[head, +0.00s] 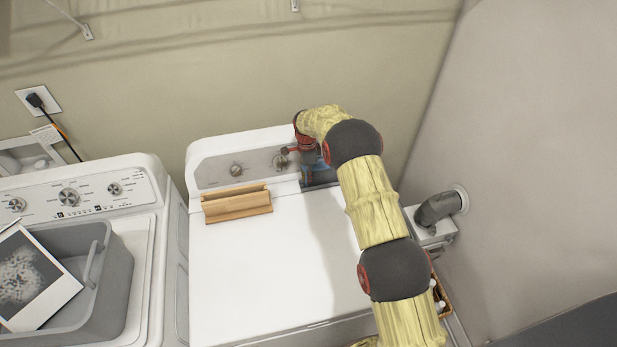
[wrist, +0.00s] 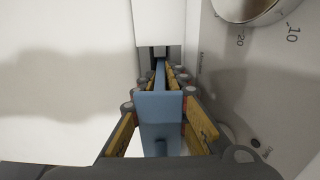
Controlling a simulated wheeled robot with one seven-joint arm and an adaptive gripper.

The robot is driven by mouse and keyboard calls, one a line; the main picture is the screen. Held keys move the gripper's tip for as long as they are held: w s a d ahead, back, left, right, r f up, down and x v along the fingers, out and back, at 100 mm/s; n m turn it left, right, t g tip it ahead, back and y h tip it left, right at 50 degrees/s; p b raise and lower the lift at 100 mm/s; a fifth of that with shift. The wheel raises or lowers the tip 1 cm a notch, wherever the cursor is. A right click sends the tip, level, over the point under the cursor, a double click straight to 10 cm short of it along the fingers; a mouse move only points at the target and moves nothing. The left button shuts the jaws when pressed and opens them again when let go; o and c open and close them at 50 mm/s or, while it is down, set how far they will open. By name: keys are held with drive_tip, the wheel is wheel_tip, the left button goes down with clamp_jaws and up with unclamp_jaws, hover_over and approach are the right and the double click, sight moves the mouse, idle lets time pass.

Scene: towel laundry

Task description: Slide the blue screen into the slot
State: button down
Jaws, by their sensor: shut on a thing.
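The blue screen (head: 318,172) is at the back right of the white dryer top, partly hidden behind my arm in the head view. In the wrist view the screen (wrist: 160,115) shows edge-on as a narrow blue slab running away between the fingers. My gripper (head: 303,156) is shut on it, with finger pads on both sides (wrist: 161,95). A wooden block (head: 238,208) with a long groove along its top sits on the dryer at the back left, in front of the control panel. The screen is apart from it, to its right. Whether the screen touches the dryer top is unclear.
The dryer's control panel (head: 215,170) with knobs rises close behind the screen and block. The dryer top (head: 270,270) is clear in front. A washer (head: 135,185) with a grey basket (head: 112,290) stands left. A grey pipe (head: 440,207) and wall are right.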

sight(309, 187)
wheel_tip(309, 187, down, 2)
drive_tip(key=shift+s+f+b, duration=0.15)
drive_tip(key=shift+f+b, duration=0.1)
drive_tip(key=shift+b, duration=0.6)
drive_tip(key=shift+s+f, duration=0.1)
drive_tip(key=shift+f, duration=0.1)
drive_tip(key=shift+s+d+f+b, duration=0.1)
drive_tip(key=shift+s+f+b, duration=0.2)
drive_tip(key=shift+f+b, duration=0.4)
drive_tip(key=shift+s+d+f+b, duration=0.1)
drive_tip(key=shift+s+f+b, duration=0.15)
drive_tip(key=shift+f+b, duration=0.4)
drive_tip(key=c, duration=2.1)
unclamp_jaws()
drive_tip(key=shift+c, duration=0.2)
drive_tip(key=shift+o, duration=1.3)
drive_tip(key=shift+w+a+f, duration=0.1)
drive_tip(key=shift+w+f, duration=0.25)
drive_tip(key=shift+f, duration=0.05)
drive_tip(key=shift+o, duration=1.2)
drive_tip(key=r, duration=0.5)
drive_tip(key=w+r, duration=0.1)
drive_tip(key=r, duration=0.8)
drive_tip(key=shift+w+a+r, duration=0.2)
drive_tip(key=shift+a+r, duration=0.05)
drive_tip(key=shift+r, duration=0.05)
